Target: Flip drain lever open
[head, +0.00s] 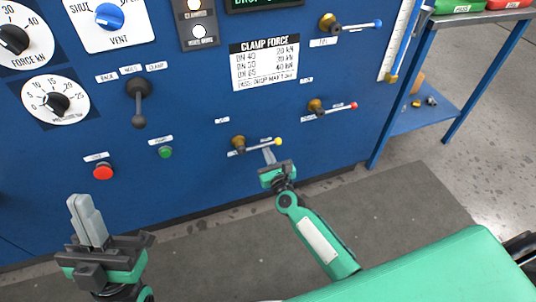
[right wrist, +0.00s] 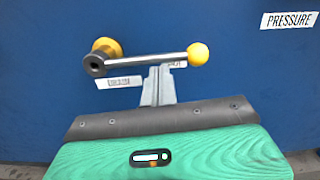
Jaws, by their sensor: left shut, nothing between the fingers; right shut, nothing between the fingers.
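A valve lever with a yellow ball knob (head: 278,142) sits low on the blue panel, its silver bar roughly level and its knob to the right of the brass pivot. In the right wrist view the lever bar (right wrist: 150,61) crosses just above my fingertips. The labels beside it are too small to read. My right gripper (head: 268,153) is shut and empty, with its fingertips just below the bar near the knob. I cannot tell whether they touch it. My left gripper (head: 83,205) is shut and empty at the lower left, away from the lever.
A red-knobbed lever (head: 335,109) and a blue-knobbed lever (head: 355,27) are higher on the panel. A red button (head: 103,171), a green button (head: 165,152) and a black selector lever (head: 139,100) are to the left. A blue shelf table (head: 428,105) stands at the right.

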